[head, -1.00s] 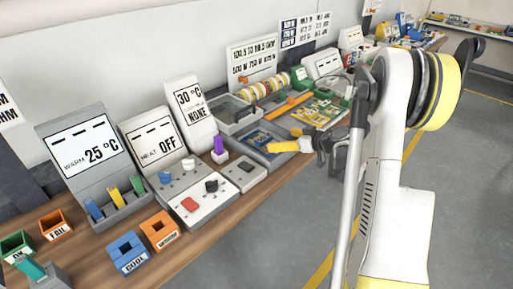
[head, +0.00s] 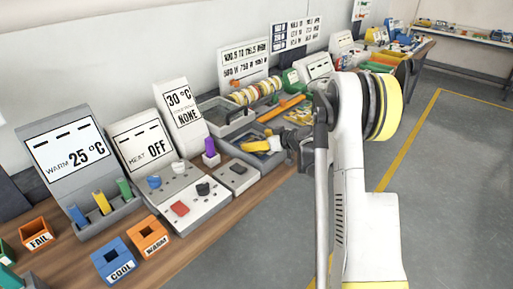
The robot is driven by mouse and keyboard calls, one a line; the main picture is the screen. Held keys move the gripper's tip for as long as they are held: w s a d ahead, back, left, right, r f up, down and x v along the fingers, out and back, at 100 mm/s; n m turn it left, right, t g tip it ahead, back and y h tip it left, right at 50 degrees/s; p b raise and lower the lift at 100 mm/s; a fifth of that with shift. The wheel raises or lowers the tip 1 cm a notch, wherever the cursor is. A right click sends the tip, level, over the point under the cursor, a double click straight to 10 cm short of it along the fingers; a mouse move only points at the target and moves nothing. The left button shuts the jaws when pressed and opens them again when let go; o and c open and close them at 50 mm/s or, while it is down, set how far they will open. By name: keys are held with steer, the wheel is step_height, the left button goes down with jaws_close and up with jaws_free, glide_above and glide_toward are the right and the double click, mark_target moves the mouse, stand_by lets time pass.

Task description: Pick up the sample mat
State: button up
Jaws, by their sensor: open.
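I cannot clearly tell the sample mat apart. A grey tray (head: 229,149) on the bench holds small blue and yellow items, partly covered by the end of my arm. My gripper (head: 262,146) is at the tray's right part, above or at its rim; I cannot tell the height. A yellow piece shows at its front, and I cannot tell whether it belongs to the gripper. The gripper is open. The fingertips are small and partly hidden.
Behind stand a grey bin (head: 222,118) and a row of coloured rolls (head: 257,92). A switch panel (head: 190,203), a purple piece (head: 210,148), the blue COOL box (head: 113,262) and the orange WARM box (head: 148,237) are to the left. Grey floor is clear at right.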

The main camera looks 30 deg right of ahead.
steer(key=c, duration=1.4)
steer(key=shift+r, duration=0.1)
